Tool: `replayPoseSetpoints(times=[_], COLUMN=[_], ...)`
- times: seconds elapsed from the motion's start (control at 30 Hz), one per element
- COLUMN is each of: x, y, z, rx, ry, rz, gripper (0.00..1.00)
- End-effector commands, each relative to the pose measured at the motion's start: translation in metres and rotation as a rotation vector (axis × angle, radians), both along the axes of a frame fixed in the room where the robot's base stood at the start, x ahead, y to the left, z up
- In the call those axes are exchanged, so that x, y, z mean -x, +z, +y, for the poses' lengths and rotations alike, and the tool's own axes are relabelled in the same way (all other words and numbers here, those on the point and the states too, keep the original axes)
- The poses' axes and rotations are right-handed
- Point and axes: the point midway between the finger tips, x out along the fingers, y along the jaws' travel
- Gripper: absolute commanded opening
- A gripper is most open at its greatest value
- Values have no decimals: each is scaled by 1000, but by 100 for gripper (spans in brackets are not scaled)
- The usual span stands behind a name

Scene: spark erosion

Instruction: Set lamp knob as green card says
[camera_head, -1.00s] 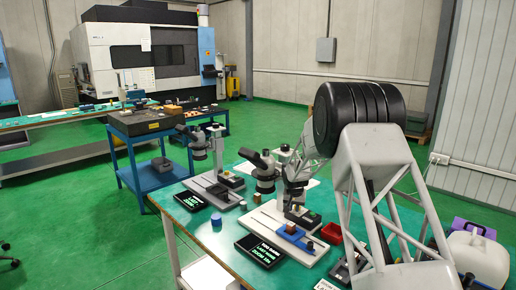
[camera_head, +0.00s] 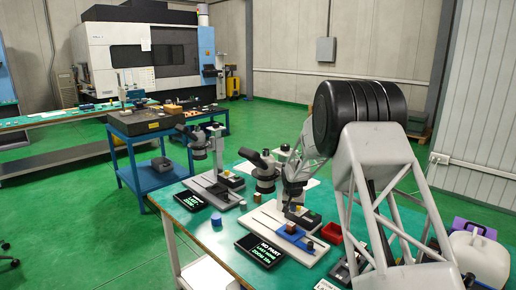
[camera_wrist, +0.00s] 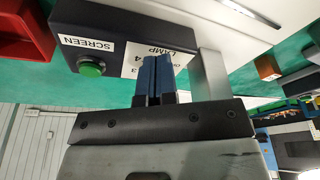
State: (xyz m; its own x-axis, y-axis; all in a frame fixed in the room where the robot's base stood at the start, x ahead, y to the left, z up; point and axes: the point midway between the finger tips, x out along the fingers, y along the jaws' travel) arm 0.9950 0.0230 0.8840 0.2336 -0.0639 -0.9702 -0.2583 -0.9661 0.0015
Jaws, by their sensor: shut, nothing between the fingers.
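In the wrist view, my gripper (camera_wrist: 152,68) is shut, its two blue fingers together and empty. The fingertips are over the dark control box (camera_wrist: 110,22), at its white LAMP label (camera_wrist: 145,58), where the digits 3 and 4 show. The lamp knob itself is hidden behind the fingers, so I cannot tell its setting or whether they touch it. A green button (camera_wrist: 91,66) beside the label SCREEN is on the same box. I cannot make out a green card.
A blue cylinder (camera_head: 216,219) and red tray (camera_head: 331,232) are close by.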

Motion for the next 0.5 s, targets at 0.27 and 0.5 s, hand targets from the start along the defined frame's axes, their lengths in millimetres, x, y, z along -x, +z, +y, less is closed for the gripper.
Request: replayPoseSetpoints(times=[0.27,0.5], x=[-1,-2], y=[26,47], z=[0,-1], rx=[0,-1], ry=[-1,0], rz=[-4,-6], gripper=[0,0])
